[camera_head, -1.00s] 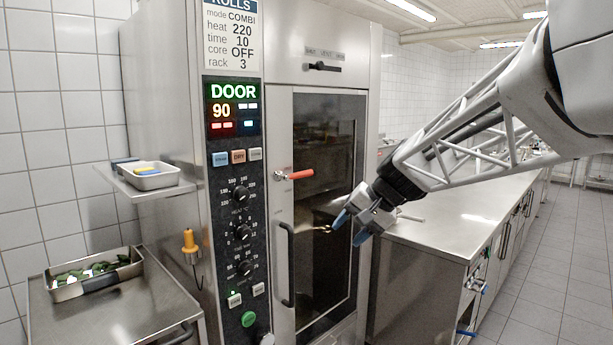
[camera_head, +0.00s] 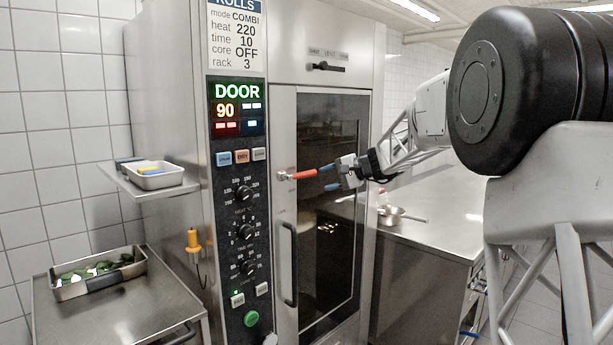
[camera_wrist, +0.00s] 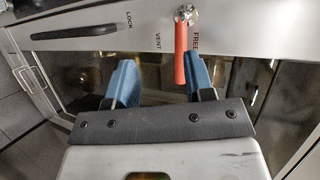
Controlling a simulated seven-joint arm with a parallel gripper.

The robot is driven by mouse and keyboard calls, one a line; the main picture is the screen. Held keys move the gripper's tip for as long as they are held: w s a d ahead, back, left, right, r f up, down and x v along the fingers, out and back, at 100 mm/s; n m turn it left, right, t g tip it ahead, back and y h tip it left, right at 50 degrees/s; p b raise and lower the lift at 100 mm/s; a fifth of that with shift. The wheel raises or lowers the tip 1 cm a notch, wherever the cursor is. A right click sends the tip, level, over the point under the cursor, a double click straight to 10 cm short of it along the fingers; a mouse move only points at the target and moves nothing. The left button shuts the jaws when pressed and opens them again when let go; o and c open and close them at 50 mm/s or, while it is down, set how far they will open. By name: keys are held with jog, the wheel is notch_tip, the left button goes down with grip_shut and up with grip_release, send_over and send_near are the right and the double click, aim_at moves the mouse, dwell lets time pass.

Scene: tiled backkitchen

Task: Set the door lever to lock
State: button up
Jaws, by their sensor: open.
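The door lever (camera_head: 303,175) is a red-orange grip on a silver pivot at the oven door's left edge. In the head view it points right, nearly level. In the wrist view the lever (camera_wrist: 181,48) lies beside the word FREE, with VENT and LOCK printed farther left. My gripper (camera_head: 329,178) is open and empty, its blue fingertips just right of the lever's free end. In the wrist view my gripper (camera_wrist: 161,82) has a finger to either side of the lever's line, the right one closer. Whether a finger touches the lever I cannot tell.
The oven's glass door (camera_head: 325,235) appears shut, with a dark vertical handle (camera_head: 288,265) below the lever. A control panel (camera_head: 240,220) with knobs is at left.

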jog(key=t+y, duration=0.1)
jog(key=y, duration=0.1)
send_near(309, 174)
jog(key=r+x, duration=0.1)
jog(key=x, duration=0.2)
jog(key=shift+w+f+m, duration=0.15)
jog(key=shift+f+m, duration=0.15)
jog(key=shift+f, duration=0.1)
jog(key=shift+a, duration=0.15)
jog(key=shift+x, duration=3.85)
jog(key=shift+f, duration=0.1)
grip_shut()
